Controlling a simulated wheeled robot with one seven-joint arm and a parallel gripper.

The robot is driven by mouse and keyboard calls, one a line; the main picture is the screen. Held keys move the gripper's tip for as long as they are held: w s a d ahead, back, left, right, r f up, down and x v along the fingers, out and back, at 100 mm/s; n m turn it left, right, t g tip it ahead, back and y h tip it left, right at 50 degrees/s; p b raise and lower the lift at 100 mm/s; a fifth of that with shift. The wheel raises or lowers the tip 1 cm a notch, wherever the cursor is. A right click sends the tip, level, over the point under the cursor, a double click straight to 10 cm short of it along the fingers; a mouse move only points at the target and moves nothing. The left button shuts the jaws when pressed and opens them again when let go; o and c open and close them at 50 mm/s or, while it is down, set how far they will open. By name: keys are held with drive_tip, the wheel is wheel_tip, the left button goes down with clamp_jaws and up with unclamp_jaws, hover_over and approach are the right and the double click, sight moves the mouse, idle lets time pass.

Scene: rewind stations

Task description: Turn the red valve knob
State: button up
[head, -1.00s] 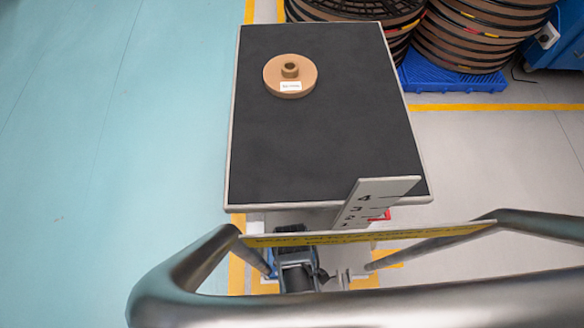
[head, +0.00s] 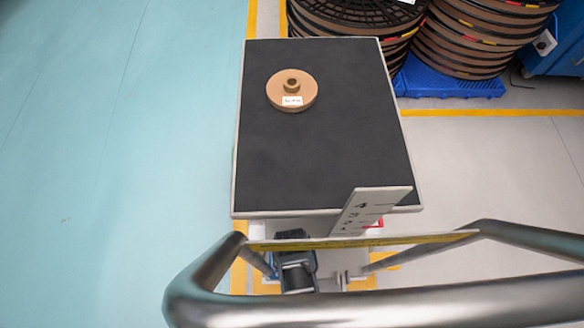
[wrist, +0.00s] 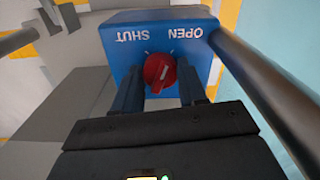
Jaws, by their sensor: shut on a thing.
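The red valve knob (wrist: 160,70) sits on the face of a blue box (wrist: 120,38) in the wrist view. The box bears the words SHUT and OPEN, upside down in this view. A pale line marks the knob, running nearly up and down in the picture. My gripper (wrist: 160,84) has one dark finger on each side of the knob and is shut on it. The finger contact is partly hidden. The knob cannot be made out in the head view.
Metal rails stand close: one (wrist: 262,80) right of my gripper, and a thick curved one (head: 400,308) across the head view's front. Beyond is a dark-topped table (head: 320,150) with a tan spool (head: 278,96). Blue-green floor (head: 110,130) at left is clear.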

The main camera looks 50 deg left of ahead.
drive_tip(key=shift+m, duration=0.8)
drive_tip(key=o, duration=1.1)
drive_tip(key=shift+c, duration=0.2)
drive_tip(key=shift+r, duration=0.1)
wheel_tip(320, 180, up, 8)
drive_tip(key=p, duration=0.3)
drive_tip(key=shift+f, duration=0.2)
